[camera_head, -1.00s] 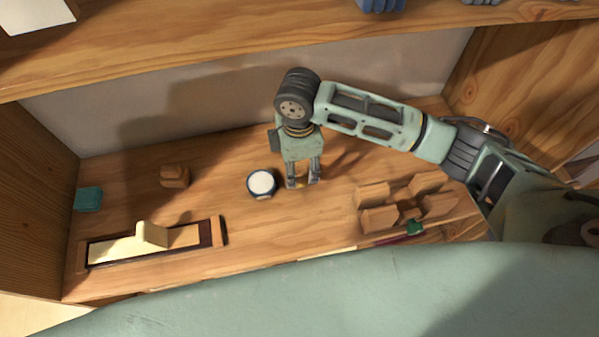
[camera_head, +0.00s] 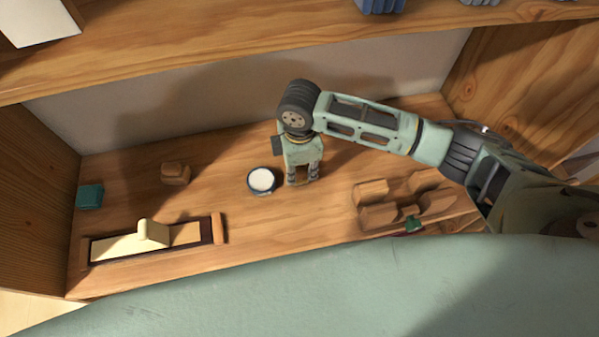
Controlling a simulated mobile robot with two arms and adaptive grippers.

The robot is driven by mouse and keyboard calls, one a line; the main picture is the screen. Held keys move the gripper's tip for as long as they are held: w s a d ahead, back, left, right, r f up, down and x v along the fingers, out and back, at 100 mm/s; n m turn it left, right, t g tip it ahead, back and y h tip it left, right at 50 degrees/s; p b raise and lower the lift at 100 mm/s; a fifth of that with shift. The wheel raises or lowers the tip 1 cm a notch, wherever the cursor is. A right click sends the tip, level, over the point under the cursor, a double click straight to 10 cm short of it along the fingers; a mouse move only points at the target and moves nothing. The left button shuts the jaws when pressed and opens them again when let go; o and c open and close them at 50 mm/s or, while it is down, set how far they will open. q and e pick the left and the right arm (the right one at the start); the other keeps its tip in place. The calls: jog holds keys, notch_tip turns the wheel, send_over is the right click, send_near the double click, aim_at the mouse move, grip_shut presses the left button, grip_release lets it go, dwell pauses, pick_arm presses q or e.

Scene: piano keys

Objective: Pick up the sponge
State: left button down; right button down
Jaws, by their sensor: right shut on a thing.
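My right gripper (camera_head: 303,180) is low over the wooden shelf board, just right of a small round white-topped cup (camera_head: 262,180). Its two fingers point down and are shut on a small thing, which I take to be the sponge. The fingers hide nearly all of it, so its shape and whether it touches the board cannot be told. My left gripper is not in view.
A teal block (camera_head: 89,196) and a small wooden block (camera_head: 175,173) are at left. A dark-framed tray (camera_head: 218,228) with cream pieces is at front left. Wooden blocks (camera_head: 377,215) and a small green piece (camera_head: 411,223) are at right. An upper shelf (camera_head: 250,62) crosses above.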

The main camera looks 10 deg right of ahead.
aim_at(301, 169)
jog(key=shift+r, duration=0.15)
jog(key=shift+w+r, duration=0.1)
jog(key=shift+r, duration=0.1)
jog(key=r+b, duration=0.1)
jog(key=r, duration=0.2)
jog(key=shift+s+r+b, duration=0.3)
jog(key=shift+s+b, duration=0.05)
jog(key=s+d+r+b, duration=0.1)
jog(key=s+d+r, duration=0.1)
jog(key=s+r, duration=0.4)
jog(key=s, duration=0.5)
jog(key=shift+d+r+b, duration=0.2)
jog(key=shift+r+b, duration=0.1)
jog(key=shift+r, duration=0.1)
jog(key=c, duration=2.1)
grip_release()
jog(key=shift+w, duration=0.1)
jog(key=c, duration=0.4)
